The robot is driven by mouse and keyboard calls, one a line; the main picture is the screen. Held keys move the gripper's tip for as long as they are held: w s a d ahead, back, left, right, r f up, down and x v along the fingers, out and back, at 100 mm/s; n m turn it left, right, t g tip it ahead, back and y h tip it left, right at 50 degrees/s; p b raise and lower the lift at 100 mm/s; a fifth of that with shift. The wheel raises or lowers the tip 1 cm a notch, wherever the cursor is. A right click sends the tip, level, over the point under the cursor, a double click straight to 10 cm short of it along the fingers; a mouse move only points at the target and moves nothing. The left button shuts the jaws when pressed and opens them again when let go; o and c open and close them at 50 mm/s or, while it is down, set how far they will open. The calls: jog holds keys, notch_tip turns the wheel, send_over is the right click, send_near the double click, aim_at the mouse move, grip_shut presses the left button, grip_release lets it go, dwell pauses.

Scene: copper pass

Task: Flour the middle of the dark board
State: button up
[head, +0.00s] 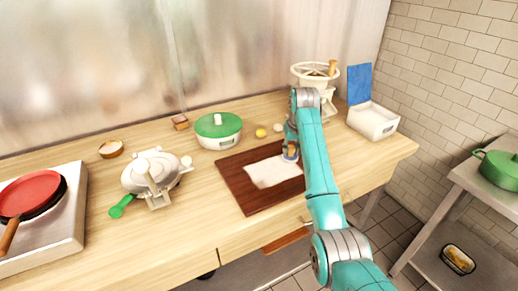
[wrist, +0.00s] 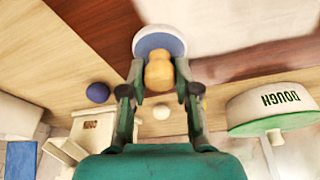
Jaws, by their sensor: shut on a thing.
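The dark board (head: 234,182) lies on the wooden counter, and part of it shows in the wrist view (wrist: 235,66). A whitish patch (head: 272,172), looking like flour, covers much of its middle; it also shows pale in the wrist view (wrist: 225,22). My gripper (wrist: 160,88) is shut on the wooden knob of a round tool (wrist: 160,43) with a white and blue disc. In the head view the tool (head: 291,153) is at the board's right side, by the patch's right edge, partly behind my arm. I cannot tell whether its disc touches the board.
A green-lidded bowl (head: 218,132), marked DOUGH in the wrist view (wrist: 280,103), stands behind the board. A yellow ball (head: 261,133) and a white ball (head: 277,127) lie nearby. A blue ball (wrist: 98,92), grinder (head: 316,77), open white box (head: 373,121) and press (head: 153,174) stand around.

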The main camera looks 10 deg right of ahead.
aim_at(292, 147)
jog(key=shift+w+d+r, duration=0.15)
jog(key=shift+w+d, duration=0.05)
jog(key=shift+a+r, duration=0.1)
jog(key=shift+r, duration=0.8)
jog(key=shift+s+r, duration=0.1)
jog(key=shift+r, duration=2.85)
